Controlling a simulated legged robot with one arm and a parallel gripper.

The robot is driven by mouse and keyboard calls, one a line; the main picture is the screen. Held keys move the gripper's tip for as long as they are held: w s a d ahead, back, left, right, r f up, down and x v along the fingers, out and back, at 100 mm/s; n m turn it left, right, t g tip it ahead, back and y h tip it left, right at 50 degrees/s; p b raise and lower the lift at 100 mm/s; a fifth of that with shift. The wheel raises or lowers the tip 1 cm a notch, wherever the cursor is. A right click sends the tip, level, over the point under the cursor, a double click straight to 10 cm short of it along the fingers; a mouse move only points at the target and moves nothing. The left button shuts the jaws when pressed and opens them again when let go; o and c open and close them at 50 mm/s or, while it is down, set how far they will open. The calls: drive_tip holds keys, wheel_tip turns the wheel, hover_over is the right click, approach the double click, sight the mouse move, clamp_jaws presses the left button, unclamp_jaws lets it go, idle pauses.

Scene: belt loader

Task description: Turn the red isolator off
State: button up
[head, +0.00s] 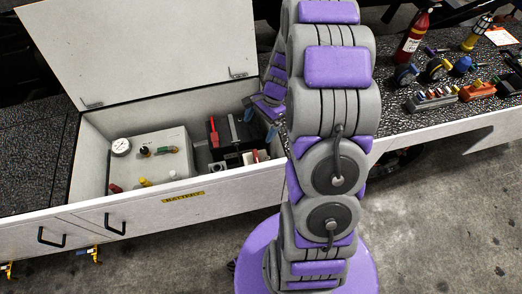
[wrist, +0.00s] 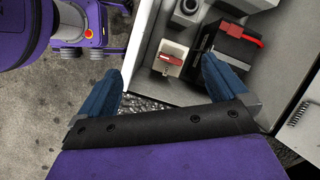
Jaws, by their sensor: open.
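The red isolator is a pale square block with a red handle (wrist: 173,57) on its face, in the wrist view. In the head view a small pale block with red on it (head: 250,157) sits at the right end of the open compartment, partly hidden by my arm. My gripper (wrist: 158,68) is open and empty, its blue fingers wide apart. The isolator shows between and beyond the fingertips, nearer the right finger. I see no contact.
A black battery (wrist: 232,48) with a red terminal cover stands beside the isolator. A grey box with a gauge (head: 150,160) fills the compartment's left side. The white lid (head: 140,45) stands open. Tools and a red extinguisher (head: 411,40) rest on the right deck.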

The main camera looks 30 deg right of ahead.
drive_tip(key=w+d+f+m+t+p, duration=0.1)
drive_tip(key=d+f+m, duration=0.1)
drive_tip(key=f, duration=0.2)
drive_tip(key=w+d+f+m+p, duration=0.1)
drive_tip(key=d+f+m, duration=0.1)
drive_tip(key=f+m, duration=0.15)
drive_tip(key=b, duration=0.2)
approach(256, 156)
drive_tip(key=shift+m, duration=0.25)
drive_tip(key=x, duration=0.2)
drive_tip(key=b+x, duration=0.1)
drive_tip(key=x, duration=0.2)
drive_tip(key=b+x, duration=0.1)
drive_tip(key=x, duration=0.2)
drive_tip(key=shift+d+f, duration=0.2)
drive_tip(key=shift+d, duration=0.2)
drive_tip(key=shift+a+f, duration=0.2)
drive_tip(key=shift+a, duration=0.3)
